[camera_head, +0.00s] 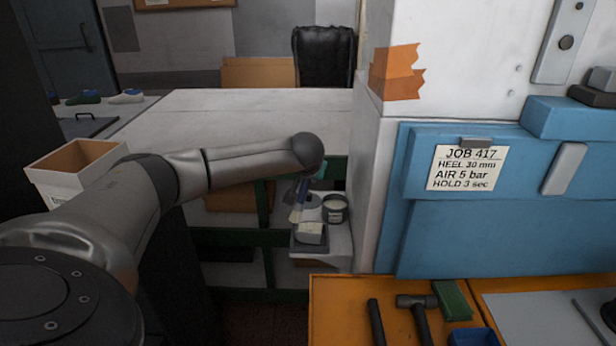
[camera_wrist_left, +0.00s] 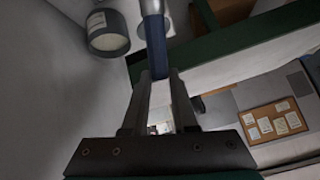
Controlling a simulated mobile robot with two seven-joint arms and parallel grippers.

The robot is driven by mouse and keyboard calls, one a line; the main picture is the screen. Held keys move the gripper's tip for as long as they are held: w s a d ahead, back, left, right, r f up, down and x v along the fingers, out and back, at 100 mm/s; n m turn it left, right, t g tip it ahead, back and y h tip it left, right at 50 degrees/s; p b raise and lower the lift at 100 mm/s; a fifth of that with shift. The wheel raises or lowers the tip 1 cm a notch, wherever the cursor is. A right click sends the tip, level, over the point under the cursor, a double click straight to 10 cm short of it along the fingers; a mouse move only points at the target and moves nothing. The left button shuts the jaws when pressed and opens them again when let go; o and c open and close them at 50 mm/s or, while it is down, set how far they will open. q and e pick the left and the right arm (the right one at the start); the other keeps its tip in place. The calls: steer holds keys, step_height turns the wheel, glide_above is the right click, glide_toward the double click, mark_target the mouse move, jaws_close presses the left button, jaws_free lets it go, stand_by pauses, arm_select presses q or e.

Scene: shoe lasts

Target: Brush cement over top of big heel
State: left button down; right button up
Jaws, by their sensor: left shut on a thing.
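My left gripper (camera_head: 307,186) reaches over the small shelf and is partly hidden behind its own arm. It is shut on a brush (camera_head: 297,210) with a blue handle, which hangs down at a tilt. In the left wrist view the blue handle (camera_wrist_left: 153,42) stands between the fingers (camera_wrist_left: 158,88). A pale block, apparently the heel (camera_head: 310,231), sits on a dark tray just below the brush; I cannot tell if the bristles touch it. An open cement pot (camera_head: 335,208) with a label stands just right of the brush, and also shows in the wrist view (camera_wrist_left: 108,32). My right gripper is out of view.
A blue press panel with a job card (camera_head: 464,167) stands close on the right. An orange bench (camera_head: 345,300) with hammers and a green block lies in front. A white carton (camera_head: 72,170) is at left, behind my arm. The rear table (camera_head: 230,115) is mostly bare.

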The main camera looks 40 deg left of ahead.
arm_select(q)
step_height(320, 180, up, 5)
steer(key=p, duration=0.4)
steer(key=shift+r, duration=0.2)
step_height(320, 180, up, 3)
steer(key=p, duration=0.2)
steer(key=shift+p, duration=0.35)
stand_by(0.4)
steer(key=shift+w+f, duration=0.1)
